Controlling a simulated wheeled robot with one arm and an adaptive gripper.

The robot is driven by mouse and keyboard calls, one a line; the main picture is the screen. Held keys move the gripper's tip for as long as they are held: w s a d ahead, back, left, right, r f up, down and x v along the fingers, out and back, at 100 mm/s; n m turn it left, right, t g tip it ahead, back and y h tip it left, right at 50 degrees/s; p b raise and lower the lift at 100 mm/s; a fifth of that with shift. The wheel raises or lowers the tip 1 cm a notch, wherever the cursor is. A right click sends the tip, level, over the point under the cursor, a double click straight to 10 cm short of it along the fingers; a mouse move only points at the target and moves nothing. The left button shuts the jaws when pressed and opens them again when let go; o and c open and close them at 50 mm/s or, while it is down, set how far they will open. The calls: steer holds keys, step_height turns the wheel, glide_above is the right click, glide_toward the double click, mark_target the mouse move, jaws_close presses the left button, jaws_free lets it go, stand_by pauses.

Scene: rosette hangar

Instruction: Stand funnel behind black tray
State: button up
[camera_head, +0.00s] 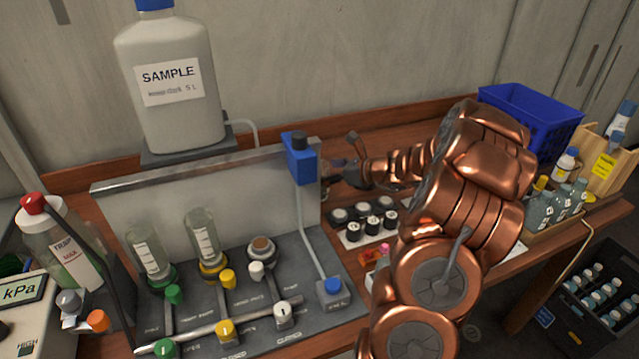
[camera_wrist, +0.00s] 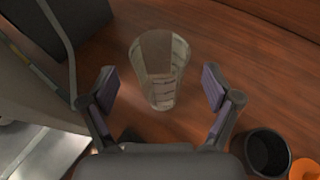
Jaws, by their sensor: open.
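A clear, tapered funnel (camera_wrist: 160,68) with graduation marks is on the wooden table in the wrist view. My gripper (camera_wrist: 160,84) is open, with one finger on each side of the funnel and a gap at each. In the head view my arm hides the funnel, and my gripper (camera_head: 345,164) shows partly behind the upright grey panel. I cannot tell which object is the black tray.
The dark rig base (camera_head: 255,330) and its grey panel (camera_head: 130,205) fill the front left. A SAMPLE bottle (camera_head: 172,110) stands behind. A blue basket (camera_head: 530,115) is back right. In the wrist view a black cup (camera_wrist: 267,153) and an orange object (camera_wrist: 306,169) lie right.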

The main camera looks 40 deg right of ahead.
steer(key=shift+x, duration=1.25)
steer(key=shift+f, duration=0.1)
steer(key=c, duration=1.4)
steer(key=shift+o, duration=0.2)
